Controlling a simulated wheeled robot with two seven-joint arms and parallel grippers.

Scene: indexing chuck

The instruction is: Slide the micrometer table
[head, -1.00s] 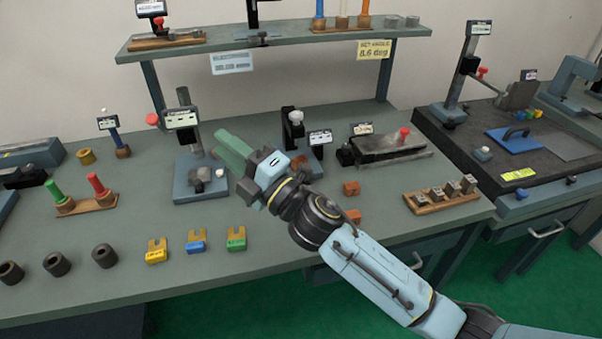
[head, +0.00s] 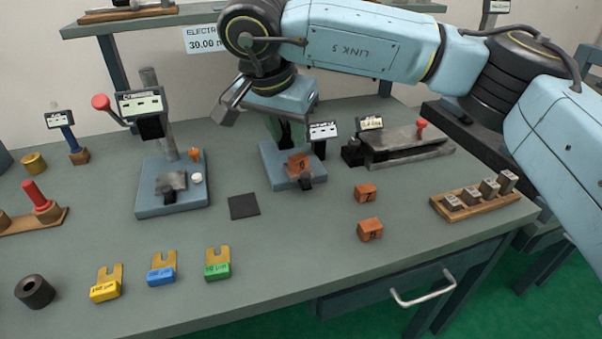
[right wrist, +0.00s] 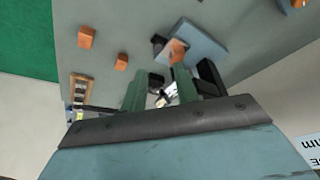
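A low grey slide table with a red knob (head: 407,145) sits right of centre on the bench; I take it to be the micrometer table, but its label is unreadable. My right gripper (head: 284,138) points down behind the middle blue-based stand (head: 272,172), left of the slide table. Its green fingers show apart in the right wrist view (right wrist: 158,82). A dark part and a white label show between them; I cannot tell whether they are touched. An orange block (head: 299,163) rests on that stand. My arm covers the space above. My left gripper is out of view.
A larger blue-based stand (head: 172,200) with a red knob stands left. A dark square mat (head: 243,206), two orange blocks (head: 369,230) and a wooden rack (head: 484,196) lie nearer the front. Yellow, blue and green forks (head: 161,272) line the front left. A shelf crosses behind.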

